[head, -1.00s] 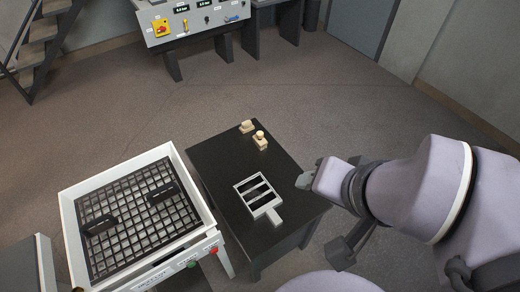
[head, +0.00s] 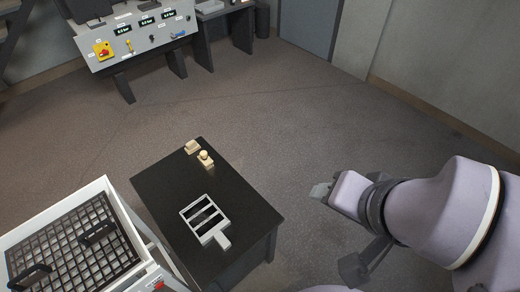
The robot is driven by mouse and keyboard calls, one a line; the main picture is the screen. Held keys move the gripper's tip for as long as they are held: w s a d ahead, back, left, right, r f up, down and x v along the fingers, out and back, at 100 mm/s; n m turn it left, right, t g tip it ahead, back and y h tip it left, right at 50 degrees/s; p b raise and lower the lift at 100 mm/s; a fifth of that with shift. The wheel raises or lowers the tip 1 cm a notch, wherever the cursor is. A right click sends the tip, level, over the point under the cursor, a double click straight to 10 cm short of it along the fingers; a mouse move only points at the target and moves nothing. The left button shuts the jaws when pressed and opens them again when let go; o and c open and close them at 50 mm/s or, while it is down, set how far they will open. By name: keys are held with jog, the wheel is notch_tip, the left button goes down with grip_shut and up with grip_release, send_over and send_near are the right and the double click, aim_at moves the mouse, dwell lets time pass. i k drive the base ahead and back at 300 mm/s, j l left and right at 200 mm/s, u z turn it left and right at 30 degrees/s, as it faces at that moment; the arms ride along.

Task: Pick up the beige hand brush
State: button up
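Two small beige objects sit close together at the far end of the black table (head: 240,205). One is a low block (head: 192,146); the other, just right and nearer, has a rounded knob on top (head: 206,157). Either could be the beige hand brush; they are too small to tell which. My gripper (head: 320,191) is in the air right of the table in the picture, apart from both objects. Its fingers are small and seen edge-on, so I cannot tell whether they are open. I see nothing held in it.
A grey slotted frame with a handle (head: 187,213) lies on the table's near half. A white-rimmed bin with a black grid (head: 115,198) stands at the left. A control console (head: 150,48) is at the back. The floor right of the table is clear.

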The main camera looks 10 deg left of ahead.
aim_at(204, 160)
jog(key=i+l+z, duration=0.4)
jog(key=l, duration=0.25)
jog(key=i+l+z, duration=0.45)
jog(key=i, duration=0.25)
jog(key=i+j+u, duration=0.25)
jog(key=u, duration=0.25)
jog(key=i+j+u, duration=0.15)
jog(key=u, duration=0.3)
jog(key=i+u, duration=0.5)
jog(key=i+l+u, duration=0.1)
jog(key=u, duration=0.4)
jog(key=i+l+u, duration=0.25)
jog(key=u, duration=0.2)
jog(key=i+l+u, duration=0.3)
jog(key=u, duration=0.2)
jog(key=i+j+u, duration=0.15)
jog(key=u, duration=0.3)
jog(key=i+u, duration=0.3)
jog(key=u, duration=0.15)
jog(key=i+u, duration=0.25)
jog(key=u, duration=0.25)
jog(key=i+l+u, duration=0.1)
jog(key=u, duration=0.35)
jog(key=i, duration=0.1)
